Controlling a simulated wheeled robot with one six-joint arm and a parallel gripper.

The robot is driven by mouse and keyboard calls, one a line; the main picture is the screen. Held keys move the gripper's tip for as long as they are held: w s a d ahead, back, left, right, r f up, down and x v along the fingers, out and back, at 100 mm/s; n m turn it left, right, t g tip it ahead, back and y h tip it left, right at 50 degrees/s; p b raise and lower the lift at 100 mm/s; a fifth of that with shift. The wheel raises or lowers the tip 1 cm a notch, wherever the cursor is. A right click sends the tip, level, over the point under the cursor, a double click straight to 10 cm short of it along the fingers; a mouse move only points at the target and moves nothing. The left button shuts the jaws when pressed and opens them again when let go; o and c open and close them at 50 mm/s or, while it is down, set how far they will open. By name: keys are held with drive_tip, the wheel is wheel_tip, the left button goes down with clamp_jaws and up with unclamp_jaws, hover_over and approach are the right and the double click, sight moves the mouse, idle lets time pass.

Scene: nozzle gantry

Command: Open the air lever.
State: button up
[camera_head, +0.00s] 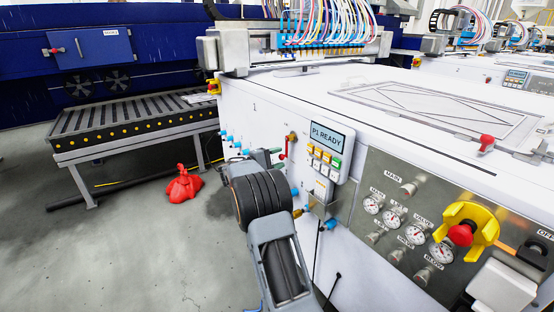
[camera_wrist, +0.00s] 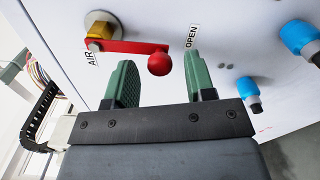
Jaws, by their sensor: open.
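The air lever (camera_wrist: 135,47) is a red bar with a round red ball knob at its end, pivoted on a brass fitting (camera_wrist: 100,27) in the white machine wall. In the wrist view it runs right from the fitting, with an AIR label (camera_wrist: 91,58) below the pivot and an OPEN label (camera_wrist: 191,36) up and right of the knob. In the head view the lever (camera_head: 283,151) hangs down from its fitting. My gripper (camera_wrist: 160,62) is open, its green fingers either side of the knob in the picture; contact cannot be told. My gripper also shows in the head view (camera_head: 271,157).
Blue-capped fittings (camera_wrist: 298,36) stick out right of the lever in the wrist view. A P1 READY panel (camera_head: 331,136) with buttons stands close right of my gripper in the head view. A roller conveyor (camera_head: 135,128) and a red heap (camera_head: 183,185) are at the left.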

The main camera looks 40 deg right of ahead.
drive_tip(key=w+a+p, duration=0.1)
drive_tip(key=a+p, duration=0.3)
drive_tip(key=a, duration=0.9)
drive_tip(key=shift+a, duration=0.4)
drive_tip(key=s+a+r+y+p, duration=0.35)
drive_tip(key=s+r+p, duration=0.25)
drive_tip(key=r+p, duration=0.3)
drive_tip(key=s+a+r+y+p, duration=0.2)
drive_tip(key=s+r+y+p, duration=0.3)
drive_tip(key=s+r+p, duration=0.35)
drive_tip(key=s+a+r+m+t+y+p, duration=0.1)
drive_tip(key=s+a+r+t+y+p, duration=0.1)
drive_tip(key=s+a+r+y+p, duration=0.3)
drive_tip(key=s+a+r+m+t+y+p, duration=0.1)
drive_tip(key=s+a+r+t+y+p, duration=0.2)
drive_tip(key=s+a+r+p, duration=0.4)
wheel_tip(320, 180, up, 6)
drive_tip(key=a+y+p, duration=0.1)
drive_tip(key=a+p, duration=0.1)
drive_tip(key=p, duration=0.4)
drive_tip(key=shift+f+y+p, duration=0.15)
drive_tip(key=shift+y+p, duration=0.2)
drive_tip(key=shift+p, duration=0.05)
drive_tip(key=shift+c, duration=0.3)
